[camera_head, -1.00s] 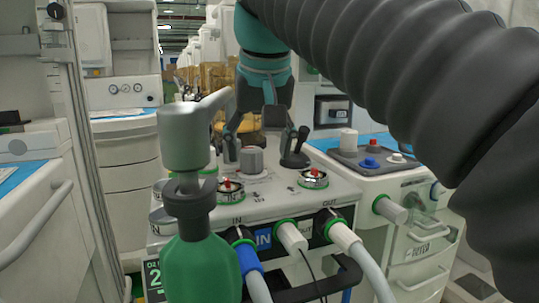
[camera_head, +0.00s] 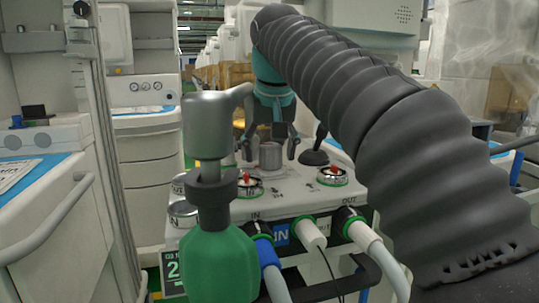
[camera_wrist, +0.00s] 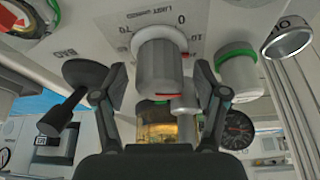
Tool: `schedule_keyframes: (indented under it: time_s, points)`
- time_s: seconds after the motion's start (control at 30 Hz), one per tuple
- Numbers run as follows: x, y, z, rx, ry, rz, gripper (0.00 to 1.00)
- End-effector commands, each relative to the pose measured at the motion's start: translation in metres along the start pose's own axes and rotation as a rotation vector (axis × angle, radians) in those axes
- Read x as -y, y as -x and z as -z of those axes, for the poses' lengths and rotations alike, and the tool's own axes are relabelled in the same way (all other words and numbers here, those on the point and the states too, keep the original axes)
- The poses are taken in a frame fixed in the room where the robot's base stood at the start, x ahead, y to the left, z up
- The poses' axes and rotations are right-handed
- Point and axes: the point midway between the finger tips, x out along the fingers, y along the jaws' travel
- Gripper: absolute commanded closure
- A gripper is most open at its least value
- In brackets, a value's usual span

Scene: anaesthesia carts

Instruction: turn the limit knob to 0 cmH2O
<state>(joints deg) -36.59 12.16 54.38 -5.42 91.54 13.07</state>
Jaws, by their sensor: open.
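The limit knob (camera_wrist: 160,62) is a grey ribbed cylinder in the middle of the wrist view. A red mark shows on its rim, at the lower side in that view. The printed 0, 10 and 70 of its scale are on the panel around it. It also shows in the head view (camera_head: 270,155) on top of the cart. My gripper (camera_wrist: 160,76) is open, with one finger on each side of the knob and visible gaps between. In the head view, my gripper (camera_head: 268,146) straddles the knob from behind; I cannot tell the exact depth.
A black mushroom-shaped knob (camera_wrist: 85,75) is close to one finger, and a green-ringed white knob (camera_wrist: 237,72) is near the other. A green bottle (camera_head: 218,265) stands in front.

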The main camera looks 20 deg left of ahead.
Motion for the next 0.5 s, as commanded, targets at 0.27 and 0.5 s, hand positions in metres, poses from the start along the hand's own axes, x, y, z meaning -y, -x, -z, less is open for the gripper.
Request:
schedule_keyframes:
  time_s: [0.27, 0.5]
  points:
    - [0.0, -0.0015, 0.0, 0.0, 0.0, 0.0, 0.28]
    - [0.0, -0.0014, -0.0001, 0.001, 0.0, 0.0, 0.83]
